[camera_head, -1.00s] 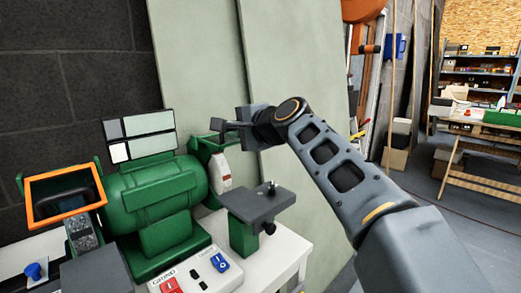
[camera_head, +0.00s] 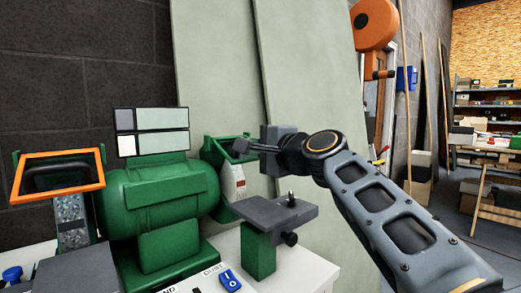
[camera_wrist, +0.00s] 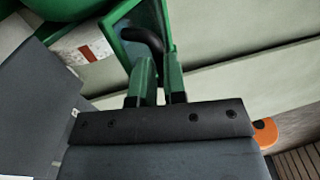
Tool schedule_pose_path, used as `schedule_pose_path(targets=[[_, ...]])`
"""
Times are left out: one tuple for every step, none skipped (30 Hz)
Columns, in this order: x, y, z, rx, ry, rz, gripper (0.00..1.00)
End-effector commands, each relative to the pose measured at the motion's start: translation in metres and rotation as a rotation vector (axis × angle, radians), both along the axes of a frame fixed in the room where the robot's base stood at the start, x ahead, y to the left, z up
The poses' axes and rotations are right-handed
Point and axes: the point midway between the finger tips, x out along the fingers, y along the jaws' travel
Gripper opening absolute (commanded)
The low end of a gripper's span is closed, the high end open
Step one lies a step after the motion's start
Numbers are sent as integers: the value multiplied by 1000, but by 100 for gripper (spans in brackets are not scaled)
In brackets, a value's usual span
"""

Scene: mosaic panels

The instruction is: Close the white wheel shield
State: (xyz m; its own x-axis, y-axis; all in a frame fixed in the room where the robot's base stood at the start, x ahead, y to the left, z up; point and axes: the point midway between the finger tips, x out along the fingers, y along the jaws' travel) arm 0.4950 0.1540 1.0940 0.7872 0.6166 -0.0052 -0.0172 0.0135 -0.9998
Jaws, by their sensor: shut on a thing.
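The white wheel shield (camera_head: 215,153) is a green frame at the right end of the green bench grinder. It sits raised above the white wheel (camera_head: 233,184), whose lower front stays exposed. In the wrist view the shield's green frame (camera_wrist: 159,14) is at the top centre, with a dark curved piece inside it. My gripper (camera_head: 243,147) comes in from the right and its fingertips are shut at the shield's front edge. In the wrist view both fingers (camera_wrist: 160,72) are close together at this edge. The exact contact is partly hidden by the fingers.
The grey tool rest (camera_head: 268,212) stands just below my gripper. The other shield, orange-framed (camera_head: 60,192), is raised at the left. A blue switch (camera_head: 229,281) is on the white bench in front. Pale panels (camera_head: 215,60) lean behind; open floor lies right.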

Motion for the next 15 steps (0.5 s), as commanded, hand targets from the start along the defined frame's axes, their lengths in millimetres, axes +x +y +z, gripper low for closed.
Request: schedule_pose_path(targets=[[2, 2, -10, -9, 18, 8, 0], [2, 2, -10, -10, 19, 8, 0], [3, 2, -11, -10, 20, 8, 0], [3, 2, -11, -11, 20, 8, 0], [3, 2, -11, -12, 21, 8, 0], [3, 2, -12, -12, 21, 8, 0], [3, 2, -12, -12, 21, 8, 0], [3, 2, -12, -13, 21, 9, 0], [3, 2, -12, -13, 21, 9, 0], [4, 2, -12, -13, 21, 8, 0], [4, 2, -12, -13, 21, 8, 0], [4, 2, -13, -14, 22, 8, 0], [4, 2, -13, -14, 22, 8, 13], [4, 2, -13, -14, 22, 8, 16], [4, 2, -13, -14, 22, 8, 20]])
